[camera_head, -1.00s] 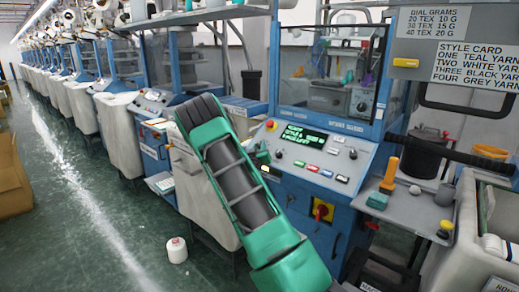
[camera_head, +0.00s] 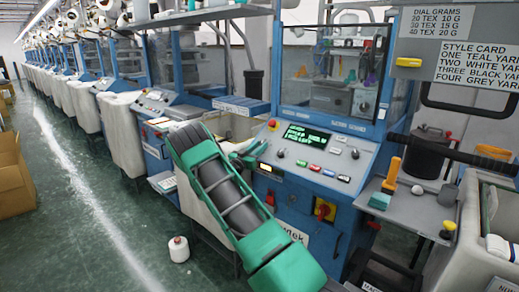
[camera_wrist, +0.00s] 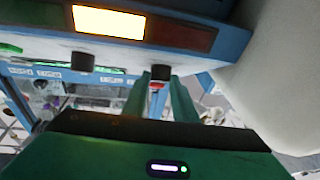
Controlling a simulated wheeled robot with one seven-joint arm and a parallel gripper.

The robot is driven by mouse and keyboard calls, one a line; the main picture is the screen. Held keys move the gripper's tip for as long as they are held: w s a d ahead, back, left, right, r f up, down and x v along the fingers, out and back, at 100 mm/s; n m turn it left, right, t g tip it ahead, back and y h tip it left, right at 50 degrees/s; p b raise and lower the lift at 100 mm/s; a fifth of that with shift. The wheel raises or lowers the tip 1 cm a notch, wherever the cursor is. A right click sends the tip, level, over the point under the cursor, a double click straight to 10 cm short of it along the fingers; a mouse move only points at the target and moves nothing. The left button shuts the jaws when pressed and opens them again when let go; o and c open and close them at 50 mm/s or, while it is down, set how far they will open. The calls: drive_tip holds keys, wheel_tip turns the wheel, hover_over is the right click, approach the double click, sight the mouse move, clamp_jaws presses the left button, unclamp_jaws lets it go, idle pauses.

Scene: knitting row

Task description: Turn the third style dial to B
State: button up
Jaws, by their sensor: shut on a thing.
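My gripper (camera_head: 252,155) is at the left end of the sloping control panel (camera_head: 318,163) on the nearest blue machine. In the wrist view, my two teal fingers (camera_wrist: 160,92) close on a small black dial (camera_wrist: 160,72) with a red part below it. A second black dial (camera_wrist: 82,62) stands free to its left. In the head view, small dark knobs (camera_head: 279,153) and (camera_head: 354,154) show on the panel. The green-lettered display (camera_head: 306,138) sits between them. The held dial's setting and letters are hidden or too small to read.
A glowing panel (camera_wrist: 108,22) and a dark red one (camera_wrist: 180,35) lie close to the fingers in the wrist view. A style card (camera_head: 475,63) hangs at upper right. A side shelf (camera_head: 415,200) holds small items. A white cone (camera_head: 178,249) stands on the floor.

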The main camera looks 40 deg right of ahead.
drive_tip(key=shift+w+a+f, duration=0.15)
drive_tip(key=shift+w+a, duration=0.15)
drive_tip(key=shift+w, duration=0.05)
drive_tip(key=o, duration=1)
drive_tip(key=shift+o, duration=0.2)
drive_tip(key=shift+s+d, duration=0.1)
drive_tip(key=shift+d, duration=0.05)
drive_tip(key=v, duration=1.1)
